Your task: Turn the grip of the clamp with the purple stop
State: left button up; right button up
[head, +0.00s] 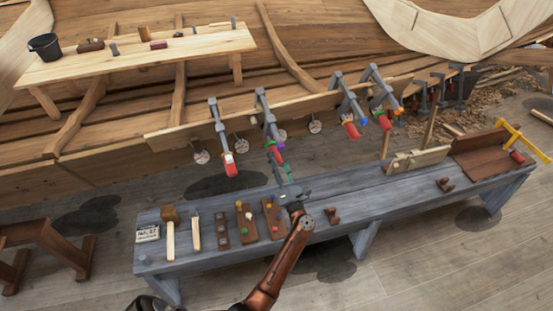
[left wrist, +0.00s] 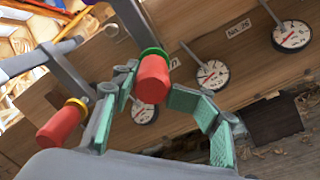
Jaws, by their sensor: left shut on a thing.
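The clamp with the purple stop (head: 280,146) is the second from the left on the hull's long plank. It has a grey bar, a green collar and a red grip (head: 277,156) that hangs down. My left gripper (head: 284,176) is at this grip from below. In the left wrist view the red grip (left wrist: 152,80) with its green collar (left wrist: 154,52) stands between the teal finger pads of my left gripper (left wrist: 160,98), which is shut on it. The purple stop does not show in that view. My right gripper is not in view.
Another clamp's red grip with a yellow collar (left wrist: 65,120) is close by on the left. Round dials (left wrist: 211,75) line the plank. A clamp with a red grip (head: 230,166) hangs to the left. The grey bench (head: 340,190) below carries a mallet (head: 169,225) and blocks.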

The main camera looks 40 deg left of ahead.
aim_at(276, 139)
pick_arm(q)
jog(key=shift+s+a+r, duration=0.2)
jog(key=shift+a+r, duration=0.2)
jog(key=shift+r, duration=0.2)
jog(key=o, duration=0.7)
jog(key=shift+o, duration=0.3)
jog(key=shift+s+y, duration=0.1)
jog(key=shift+y, duration=0.2)
jog(key=shift+d, duration=0.15)
notch_tip(276, 139, up, 8)
jog(key=shift+r, duration=0.7)
jog(key=shift+d, duration=0.1)
